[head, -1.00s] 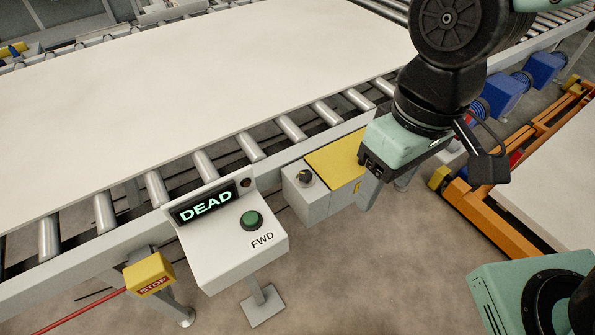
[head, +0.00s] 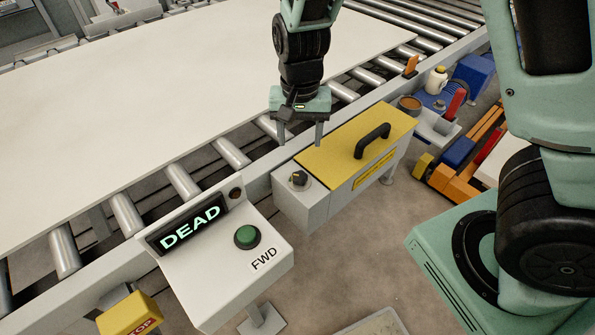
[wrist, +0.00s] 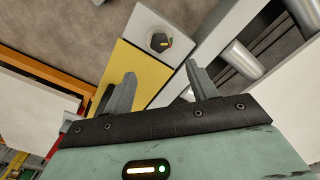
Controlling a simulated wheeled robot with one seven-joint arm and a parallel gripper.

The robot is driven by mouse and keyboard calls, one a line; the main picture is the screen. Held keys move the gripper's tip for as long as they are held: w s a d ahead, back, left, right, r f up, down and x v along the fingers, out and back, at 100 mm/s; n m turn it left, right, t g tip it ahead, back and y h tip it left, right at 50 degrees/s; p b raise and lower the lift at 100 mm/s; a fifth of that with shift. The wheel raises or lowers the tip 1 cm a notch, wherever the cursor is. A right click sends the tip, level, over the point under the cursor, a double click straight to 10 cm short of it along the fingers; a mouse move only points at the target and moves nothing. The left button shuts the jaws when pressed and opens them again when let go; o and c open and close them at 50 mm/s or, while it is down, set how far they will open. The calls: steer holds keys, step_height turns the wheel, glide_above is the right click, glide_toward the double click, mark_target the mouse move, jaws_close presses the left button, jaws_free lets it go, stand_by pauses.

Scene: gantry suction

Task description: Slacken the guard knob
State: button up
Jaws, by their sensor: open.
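The guard knob (head: 298,179) is a small black knob with a pale pointer mark on the grey end of the guard box, left of its yellow lid (head: 345,150). It also shows in the wrist view (wrist: 160,41), beyond and between the fingertips. My gripper (head: 300,139) is open and empty. It hangs with fingers down above the back edge of the box, behind the knob and apart from it. The yellow lid carries a black handle (head: 372,140) and appears closed.
A white control box with a lit DEAD display (head: 190,228) and a green FWD button (head: 247,237) stands at front left. A yellow STOP box (head: 130,315) is lower left. Rollers and a large white board (head: 130,95) lie behind. A bottle (head: 436,80) stands at right.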

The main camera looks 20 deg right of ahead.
mark_target(300, 175)
step_height(300, 175, down, 12)
steer(key=shift+r+b, duration=0.1)
steer(key=shift+b, duration=0.5)
steer(key=c, duration=1)
